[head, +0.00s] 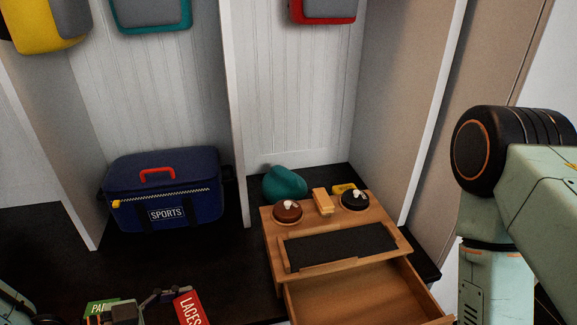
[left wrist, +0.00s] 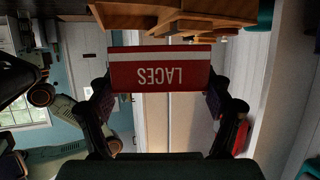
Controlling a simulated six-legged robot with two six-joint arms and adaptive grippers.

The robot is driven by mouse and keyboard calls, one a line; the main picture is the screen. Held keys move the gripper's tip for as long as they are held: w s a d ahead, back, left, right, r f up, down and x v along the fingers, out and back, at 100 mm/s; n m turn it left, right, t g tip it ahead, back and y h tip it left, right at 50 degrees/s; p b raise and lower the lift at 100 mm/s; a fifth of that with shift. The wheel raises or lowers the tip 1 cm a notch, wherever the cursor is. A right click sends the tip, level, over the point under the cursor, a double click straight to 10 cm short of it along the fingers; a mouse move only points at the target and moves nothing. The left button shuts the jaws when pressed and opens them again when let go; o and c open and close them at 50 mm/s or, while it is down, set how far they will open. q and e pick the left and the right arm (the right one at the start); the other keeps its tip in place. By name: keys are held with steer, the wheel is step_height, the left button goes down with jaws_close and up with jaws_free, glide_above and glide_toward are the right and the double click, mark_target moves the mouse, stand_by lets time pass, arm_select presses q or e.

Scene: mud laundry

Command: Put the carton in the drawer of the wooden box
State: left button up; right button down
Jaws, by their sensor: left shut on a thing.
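A red carton marked LACES (head: 190,308) shows at the bottom edge of the head view, left of the wooden box. My left gripper (head: 168,305) is shut on it. In the left wrist view the carton (left wrist: 160,75) sits between the two fingers of my left gripper (left wrist: 165,105), its lettering upside down. The wooden box (head: 277,238) stands on the black bench at the right. Its drawer (head: 365,290) is pulled out towards me, and its visible inside is bare. My right arm shows at the right edge, but its gripper is out of frame.
On the box top are two round dishes, brown (head: 287,212) and black (head: 354,201), a wooden block (head: 322,202) and a dark mat (head: 340,245). A teal lump (head: 285,183) lies behind. A blue SPORTS bag (head: 165,190) and a green PA-lettered item (head: 98,307) are at left.

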arm_select(q)
steer(key=shift+y, duration=0.3)
steer(key=w+r, duration=0.1)
steer(key=r, duration=0.2)
steer(key=w+r, duration=0.2)
steer(key=r, duration=0.1)
steer(key=w+r, duration=0.1)
steer(key=r, duration=0.2)
steer(key=shift+w+a+r, duration=0.15)
steer(key=shift+w+r, duration=0.05)
steer(key=shift+w, duration=0.1)
steer(key=shift+n, duration=0.3)
